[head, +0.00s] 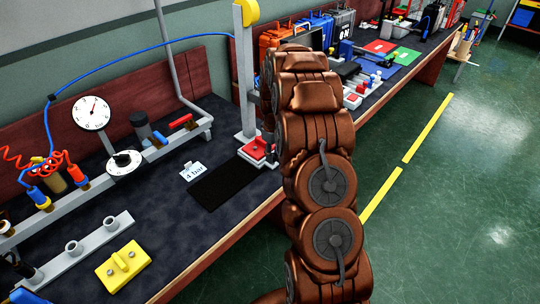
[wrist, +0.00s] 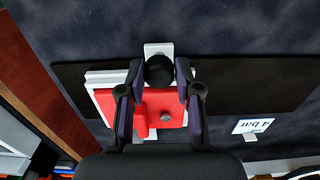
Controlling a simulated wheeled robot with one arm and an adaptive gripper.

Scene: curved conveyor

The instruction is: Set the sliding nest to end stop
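The nest appears to be the red block with a grey pin on a white base (head: 255,149), at the foot of a white column in the head view. In the wrist view its red top (wrist: 155,107) lies between and below my fingers. A round black knob (wrist: 160,72) shows at its far side, on a pale bar. My gripper (wrist: 161,67) has one fingertip on either side of the knob, very close to it. I cannot tell whether they touch it. My arm hides the gripper in the head view. No end stop can be made out for sure.
A black strip (head: 236,183) lies in front of the nest, with a small "4 bar" card (head: 193,172) beside it. The white column (head: 245,80) rises behind the nest. A yellow block (head: 123,266) and grey rail stand left. Dark bench top is clear between.

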